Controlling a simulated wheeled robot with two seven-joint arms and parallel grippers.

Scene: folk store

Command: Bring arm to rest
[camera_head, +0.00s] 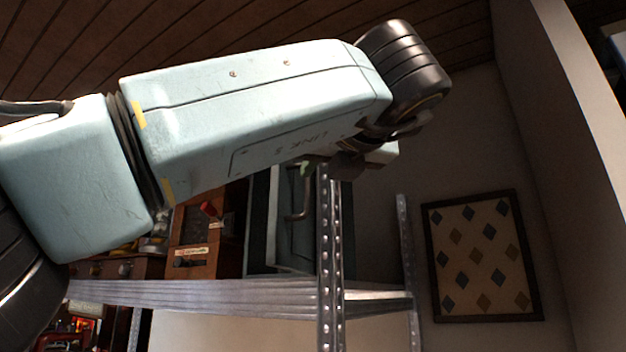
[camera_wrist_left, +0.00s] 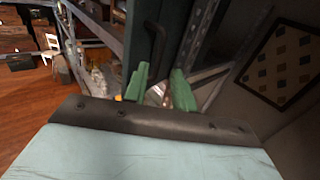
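My left arm, pale blue with black joints, spans the head view from the left edge to the upper middle, raised in front of a metal shelf (camera_head: 210,295). My left gripper (camera_head: 307,168) is mostly hidden behind the forearm, with a small green part showing near the shelf's front post. In the left wrist view, its two green fingers (camera_wrist_left: 160,88) stand apart. I see nothing clearly held between them. I cannot tell whether the gripper touches the shelf. My right arm and gripper are in neither view.
The shelf holds a wooden box (camera_head: 205,235) and a dark cabinet (camera_head: 290,225). A framed diamond-pattern panel (camera_head: 482,257) hangs on the wall at right. The left wrist view shows open wooden floor (camera_wrist_left: 35,105) and a white chair (camera_wrist_left: 50,45) at left.

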